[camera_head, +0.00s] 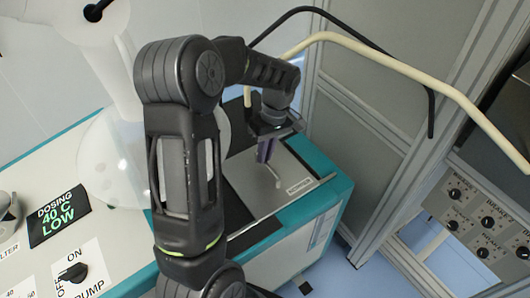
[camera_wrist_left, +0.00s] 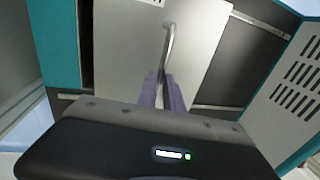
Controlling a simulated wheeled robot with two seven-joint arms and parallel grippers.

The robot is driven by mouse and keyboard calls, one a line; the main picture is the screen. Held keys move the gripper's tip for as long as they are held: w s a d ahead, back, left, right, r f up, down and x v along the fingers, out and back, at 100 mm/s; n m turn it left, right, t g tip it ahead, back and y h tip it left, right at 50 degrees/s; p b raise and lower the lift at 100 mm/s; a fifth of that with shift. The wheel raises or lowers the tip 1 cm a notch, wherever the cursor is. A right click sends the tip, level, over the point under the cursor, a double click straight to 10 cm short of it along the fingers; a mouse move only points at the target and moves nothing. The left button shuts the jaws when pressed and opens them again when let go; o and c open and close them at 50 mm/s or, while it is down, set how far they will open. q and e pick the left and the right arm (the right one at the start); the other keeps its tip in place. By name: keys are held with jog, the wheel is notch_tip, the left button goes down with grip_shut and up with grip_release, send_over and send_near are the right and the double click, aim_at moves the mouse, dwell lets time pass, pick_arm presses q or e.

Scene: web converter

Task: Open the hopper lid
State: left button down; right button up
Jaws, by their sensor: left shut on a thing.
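The hopper lid (camera_head: 249,190) is a flat grey metal plate with a small label, set in the top of the teal-edged cabinet. A thin metal handle (camera_head: 274,174) stands on it. My left gripper (camera_head: 266,152) reaches down from above and is shut on the handle. In the left wrist view the purple fingers (camera_wrist_left: 163,92) close around the handle (camera_wrist_left: 169,45), with the pale lid (camera_wrist_left: 205,50) behind them. The lid appears to lie flat, closed. My right gripper is not in view.
The white cabinet top carries a dosing display (camera_head: 60,217) and a pump switch (camera_head: 73,272) at the left. A cream hose (camera_head: 400,66) and a black hose (camera_head: 430,100) arch behind my arm. A grey frame and a knob panel (camera_head: 481,222) stand at the right.

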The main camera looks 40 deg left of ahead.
pick_arm(q)
jog(key=b, duration=0.1)
send_over(241, 182)
jog(key=shift+a, duration=0.15)
jog(key=c, duration=1.5)
grip_release()
